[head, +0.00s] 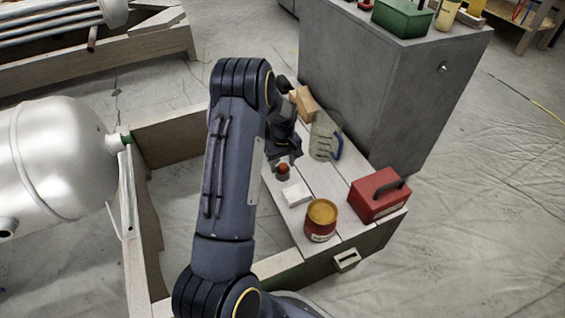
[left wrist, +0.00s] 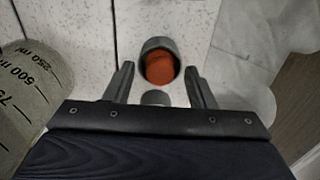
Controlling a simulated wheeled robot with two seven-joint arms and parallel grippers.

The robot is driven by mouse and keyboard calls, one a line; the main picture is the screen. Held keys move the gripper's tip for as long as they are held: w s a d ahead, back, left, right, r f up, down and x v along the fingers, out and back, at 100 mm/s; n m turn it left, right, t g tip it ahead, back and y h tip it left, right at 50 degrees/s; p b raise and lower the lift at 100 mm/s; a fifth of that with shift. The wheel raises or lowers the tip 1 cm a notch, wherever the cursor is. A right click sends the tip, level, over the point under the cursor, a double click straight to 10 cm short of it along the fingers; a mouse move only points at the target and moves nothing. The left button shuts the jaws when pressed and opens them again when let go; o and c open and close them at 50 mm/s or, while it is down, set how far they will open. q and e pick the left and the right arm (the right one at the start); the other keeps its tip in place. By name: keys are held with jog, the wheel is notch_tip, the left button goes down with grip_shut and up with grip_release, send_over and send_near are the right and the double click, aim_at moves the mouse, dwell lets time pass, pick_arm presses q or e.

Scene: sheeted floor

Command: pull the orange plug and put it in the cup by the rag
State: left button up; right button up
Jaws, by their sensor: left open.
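The orange plug (head: 283,168) sits upright in a small dark grey holder on the white plank top, partly under my left gripper. The left wrist view shows the plug's orange top (left wrist: 160,68) inside a round grey rim. My left gripper (left wrist: 159,78) is open, with one finger on each side just short of the plug; I cannot tell if they touch it. A clear measuring jug (head: 322,138) with a blue handle stands behind the plug, its markings (left wrist: 28,85) close in the wrist view. A white folded piece (head: 296,194), perhaps the rag, lies in front. My right gripper is not in view.
A red tin with a yellow top (head: 321,220) and a red box (head: 379,194) with a dark handle stand toward the front right. A tan block (head: 303,103) lies at the back. A tall grey cabinet (head: 380,80) borders the planks.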

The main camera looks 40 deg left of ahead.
pick_arm(q)
jog(key=shift+r, duration=0.1)
notch_tip(320, 180, up, 7)
jog(key=p, duration=0.3)
jog(key=shift+d+r+p, duration=0.1)
jog(key=shift+r+p, duration=0.2)
jog(key=shift+r, duration=0.3)
jog(key=s+d+r+m+t+h, duration=0.1)
jog(key=s+d+r+m+t, duration=0.15)
jog(key=s+d+r, duration=0.5)
jog(key=s+d+r+m+t+h, duration=0.1)
jog(key=s+d+r+m+h, duration=0.2)
jog(key=r, duration=0.7)
jog(key=s+d+r+m+t, duration=0.1)
jog(key=s+d+m, duration=0.2)
jog(key=s+d, duration=0.35)
jog(key=s+d+m+t, duration=0.1)
jog(key=s+d+m, duration=0.25)
jog(key=s, duration=0.55)
notch_tip(320, 180, up, 36)
jog(key=n+p, duration=0.1)
jog(key=p, duration=3.4)
jog(key=shift+s+d+p, duration=0.15)
jog(key=shift+d+p, duration=0.15)
jog(key=shift+p, duration=0.1)
